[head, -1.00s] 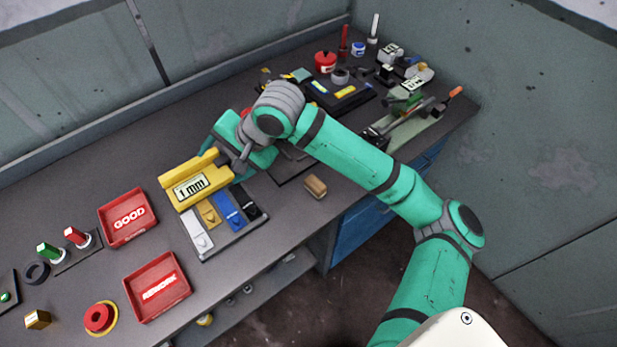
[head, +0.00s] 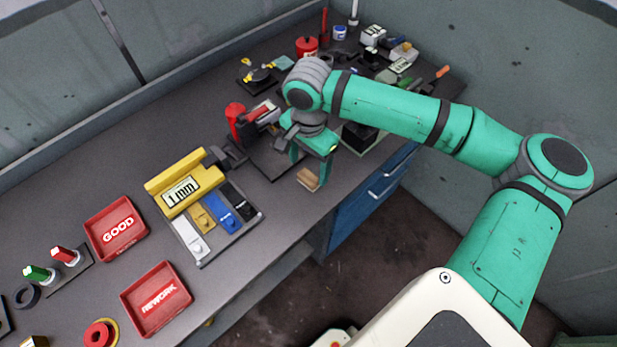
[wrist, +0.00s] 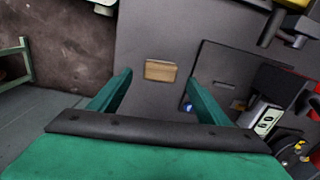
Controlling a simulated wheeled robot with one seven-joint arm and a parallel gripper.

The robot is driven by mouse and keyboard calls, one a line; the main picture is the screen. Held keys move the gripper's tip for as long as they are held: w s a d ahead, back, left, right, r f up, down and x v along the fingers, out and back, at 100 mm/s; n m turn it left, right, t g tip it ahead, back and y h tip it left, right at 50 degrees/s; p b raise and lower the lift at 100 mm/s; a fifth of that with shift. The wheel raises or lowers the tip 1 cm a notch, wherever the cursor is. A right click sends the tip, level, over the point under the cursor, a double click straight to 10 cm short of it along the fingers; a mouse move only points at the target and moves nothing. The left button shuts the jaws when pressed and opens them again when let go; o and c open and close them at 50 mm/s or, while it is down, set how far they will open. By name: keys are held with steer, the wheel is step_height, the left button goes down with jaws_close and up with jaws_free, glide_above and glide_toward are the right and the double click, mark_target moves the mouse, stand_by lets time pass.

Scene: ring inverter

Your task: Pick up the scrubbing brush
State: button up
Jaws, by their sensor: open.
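The scrubbing brush is a small tan-brown block (head: 308,179) near the bench's front edge in the head view. In the wrist view the brush (wrist: 160,71) lies flat on the grey bench top, beyond and between my fingertips. My gripper (head: 312,160) points down over the brush in the head view, its green fingers apart and empty. In the wrist view my open gripper (wrist: 160,85) has one finger on each side of the brush, with gaps on both sides. I cannot tell the exact height of the fingertips above it.
A dark mat with a device and red handle (head: 258,113) lies just left of the brush. The yellow 1 mm gauge (head: 182,186) and the red GOOD (head: 104,240) and REWORK (head: 134,301) trays stand farther left. Blue drawers (head: 372,192) are below the front edge.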

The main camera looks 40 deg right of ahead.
mark_target(309, 176)
steer(key=shift+d+f, duration=0.1)
steer(key=shift+f, duration=2.9)
steer(key=c, duration=1.2)
